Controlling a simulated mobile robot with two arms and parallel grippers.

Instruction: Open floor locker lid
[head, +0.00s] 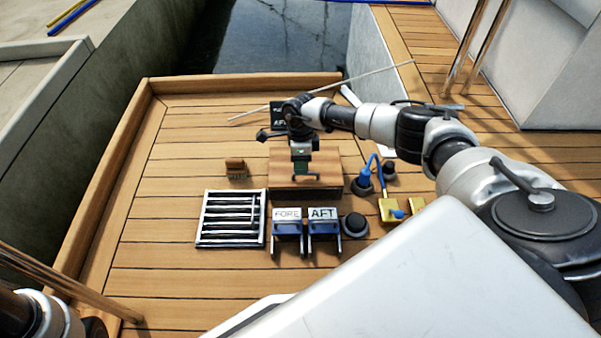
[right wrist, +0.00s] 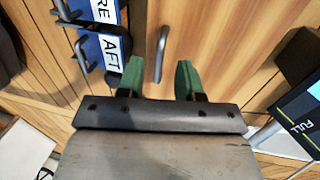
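The floor locker lid (head: 332,162) is a wooden panel in the middle of the deck with a dark front edge (head: 305,194); it looks shut. In the right wrist view its planked wood (right wrist: 215,35) carries a grey bar handle (right wrist: 161,55). My right gripper (head: 306,177) is over the lid, pointing down. Its green fingers (right wrist: 159,75) are apart, with the handle lying in line with the gap between them. Neither finger visibly touches the handle. In the head view the gripper hides the handle. My left gripper is out of view.
In front of the lid are a slatted grate (head: 231,218) and blue FORE (head: 287,220) and AFT (head: 322,220) pieces. A blue pump-like handle (head: 377,165) and yellow blocks (head: 390,208) lie to the right. A long pole (head: 375,71) crosses behind. Bare deck (head: 165,220) lies left.

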